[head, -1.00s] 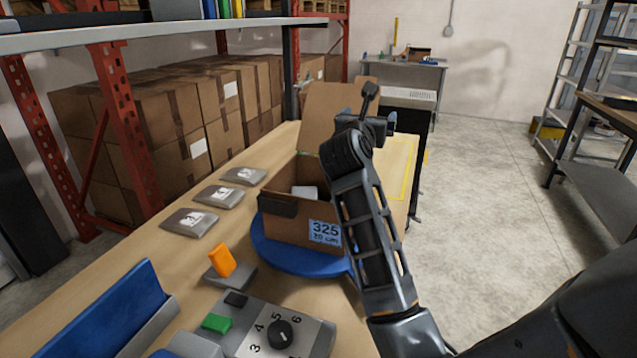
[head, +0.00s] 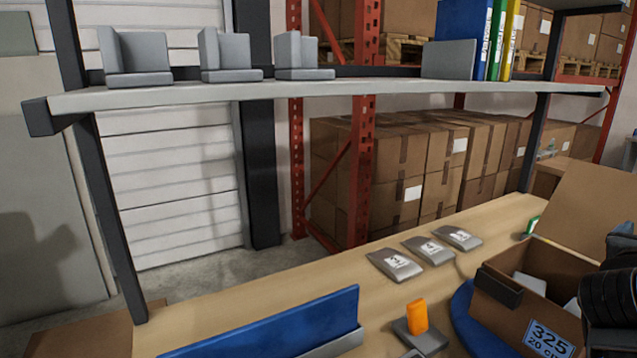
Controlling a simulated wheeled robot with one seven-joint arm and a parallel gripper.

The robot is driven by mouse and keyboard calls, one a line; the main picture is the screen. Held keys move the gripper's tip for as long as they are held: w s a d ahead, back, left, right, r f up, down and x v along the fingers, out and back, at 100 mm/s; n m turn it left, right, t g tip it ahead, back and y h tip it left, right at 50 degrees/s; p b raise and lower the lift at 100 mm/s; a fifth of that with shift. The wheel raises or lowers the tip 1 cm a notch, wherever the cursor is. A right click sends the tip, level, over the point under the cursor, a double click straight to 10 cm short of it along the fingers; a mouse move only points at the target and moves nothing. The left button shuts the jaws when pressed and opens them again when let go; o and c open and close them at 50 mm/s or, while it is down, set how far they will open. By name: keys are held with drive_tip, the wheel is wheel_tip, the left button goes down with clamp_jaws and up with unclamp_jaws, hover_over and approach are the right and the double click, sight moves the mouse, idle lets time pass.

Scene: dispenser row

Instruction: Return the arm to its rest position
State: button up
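Part of my own dark arm (head: 612,290) shows at the right edge of the head view, in front of the open cardboard box. My gripper's fingers are outside this view, so I cannot see whether they are open or hold anything. The box (head: 500,312), labelled "325", stands on the blue turntable (head: 462,318) with its flap raised and light items inside.
The wooden bench (head: 250,300) carries several grey numbered pads (head: 395,264), an orange lever (head: 417,316) and a blue-faced panel (head: 275,325). A grey shelf (head: 330,87) with brackets and binders (head: 478,40) spans above.

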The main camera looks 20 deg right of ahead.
drive_tip(key=s+a+f+n+t+y, duration=0.25)
drive_tip(key=a+n+t, duration=0.35)
drive_tip(key=a+n, duration=0.5)
drive_tip(key=s+a+f+n+t+y, duration=0.1)
drive_tip(key=a+f+n+t+y, duration=0.3)
drive_tip(key=a+n, duration=0.65)
drive_tip(key=s+a+f+n+t+y, duration=0.1)
drive_tip(key=s+a+f+n+t, duration=0.15)
drive_tip(key=a+n+t, duration=0.65)
drive_tip(key=s+a+f+n+g+y, duration=0.3)
drive_tip(key=s+a+n+y, duration=0.2)
drive_tip(key=n, duration=0.5)
drive_tip(key=s+a+f+n+g+y, duration=0.2)
drive_tip(key=s+a+f+n+y, duration=0.2)
drive_tip(key=a+n, duration=0.5)
drive_tip(key=shift+s+a+n+g+y, duration=0.15)
drive_tip(key=shift+s+n+g+y, duration=0.4)
drive_tip(key=shift+s+y, duration=0.55)
drive_tip(key=shift+r, duration=0.1)
